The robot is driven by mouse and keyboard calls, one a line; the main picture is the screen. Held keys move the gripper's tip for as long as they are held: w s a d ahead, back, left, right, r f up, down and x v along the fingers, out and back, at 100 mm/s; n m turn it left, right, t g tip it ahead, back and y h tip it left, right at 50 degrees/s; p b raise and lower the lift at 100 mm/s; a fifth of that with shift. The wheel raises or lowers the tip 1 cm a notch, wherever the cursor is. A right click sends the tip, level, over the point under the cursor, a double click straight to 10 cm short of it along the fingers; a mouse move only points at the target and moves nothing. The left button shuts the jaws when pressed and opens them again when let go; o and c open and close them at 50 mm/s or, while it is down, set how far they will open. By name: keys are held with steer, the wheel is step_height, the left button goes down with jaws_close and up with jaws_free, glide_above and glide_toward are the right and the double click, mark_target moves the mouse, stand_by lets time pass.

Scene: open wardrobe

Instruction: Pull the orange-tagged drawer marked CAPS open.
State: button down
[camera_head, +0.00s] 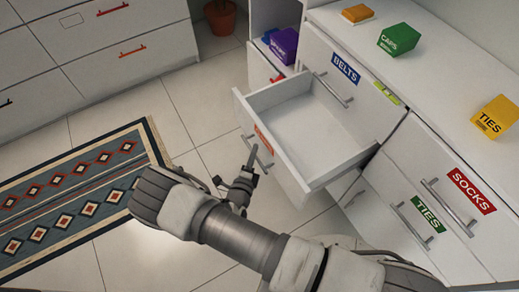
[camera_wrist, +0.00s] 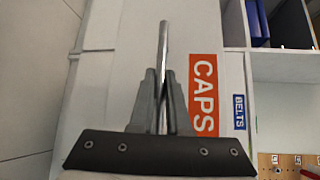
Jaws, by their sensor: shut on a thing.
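The CAPS drawer (camera_head: 290,183) stands pulled well out of the white cabinet in the head view, and its inside looks empty. Its orange tag (camera_head: 264,139) is partly visible on the front; in the wrist view the orange CAPS tag (camera_wrist: 203,95) reads clearly. My gripper (camera_head: 251,160) is at the drawer front, shut on the metal bar handle (camera_wrist: 163,40). In the wrist view, my gripper's fingers (camera_wrist: 161,75) close around the bar, left of the tag. The fingers hide part of the handle.
The BELTS drawer (camera_head: 365,105), SOCKS drawer (camera_head: 450,200) and green-tagged TIES drawer (camera_head: 405,205) are beside it. A green CAPS box (camera_head: 400,39) and yellow TIES box (camera_head: 495,117) sit on top. Tiled floor and a patterned rug (camera_head: 80,195) lie left.

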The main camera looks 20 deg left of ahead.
steer(key=c, duration=0.9)
jaws_free()
steer(key=s+p, duration=0.1)
steer(key=s, duration=0.4)
steer(key=s+d+r+p, duration=0.1)
steer(key=s, duration=0.5)
steer(key=s+d+r+p, duration=0.1)
steer(key=s, duration=0.5)
steer(key=shift+d+r, duration=0.15)
steer(key=shift+r, duration=0.05)
steer(key=shift+r, duration=0.1)
